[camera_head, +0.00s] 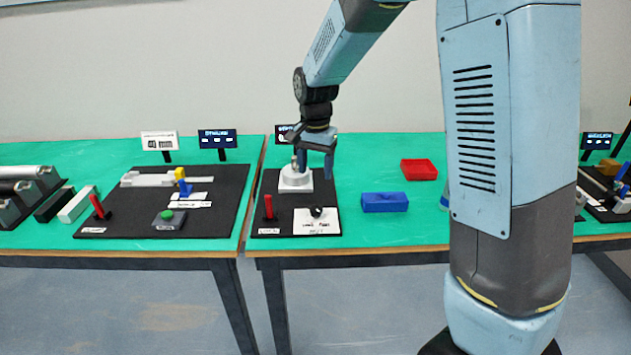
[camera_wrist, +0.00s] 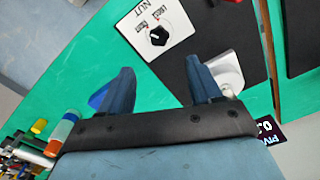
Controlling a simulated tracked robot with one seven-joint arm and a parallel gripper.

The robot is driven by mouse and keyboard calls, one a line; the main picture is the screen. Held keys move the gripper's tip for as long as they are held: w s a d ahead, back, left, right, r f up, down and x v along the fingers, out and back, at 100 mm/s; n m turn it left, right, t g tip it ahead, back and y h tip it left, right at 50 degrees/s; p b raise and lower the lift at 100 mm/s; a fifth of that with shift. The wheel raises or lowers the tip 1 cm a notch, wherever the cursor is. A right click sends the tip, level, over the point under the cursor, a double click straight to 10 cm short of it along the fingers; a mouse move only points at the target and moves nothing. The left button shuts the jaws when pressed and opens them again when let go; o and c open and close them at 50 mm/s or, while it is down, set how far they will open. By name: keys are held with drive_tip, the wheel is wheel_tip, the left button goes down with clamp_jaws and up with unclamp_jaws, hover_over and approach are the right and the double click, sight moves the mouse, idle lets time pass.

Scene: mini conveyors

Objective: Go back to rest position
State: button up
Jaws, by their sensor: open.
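My gripper (camera_head: 314,158) is open and empty in the head view. The pedestal (camera_wrist: 228,70) shows partly hidden behind the right finger. Whether a finger touches the pedestal I cannot tell.
A white panel with a black knob (camera_head: 316,214) and a red lever (camera_head: 268,207) are on the same board. A blue box (camera_head: 385,202) and a red tray (camera_head: 419,169) sit to the right. Another black board (camera_head: 215,180) lies left. Green table is free between blue box and red tray.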

drive_tip(key=shift+r, duration=0.6)
drive_tip(key=s+d+r+n+t, duration=0.2)
drive_tip(key=s+d+r, duration=0.8)
drive_tip(key=d+r, duration=0.15)
drive_tip(key=s+d+r+n+t, duration=0.1)
drive_tip(key=s+d+r, duration=0.1)
drive_tip(key=s, duration=0.6)
drive_tip(key=s+d+r+n+t, duration=0.2)
drive_tip(key=s+d, duration=0.3)
drive_tip(key=s, duration=0.3)
drive_tip(key=shift+t, duration=0.3)
idle(1.9)
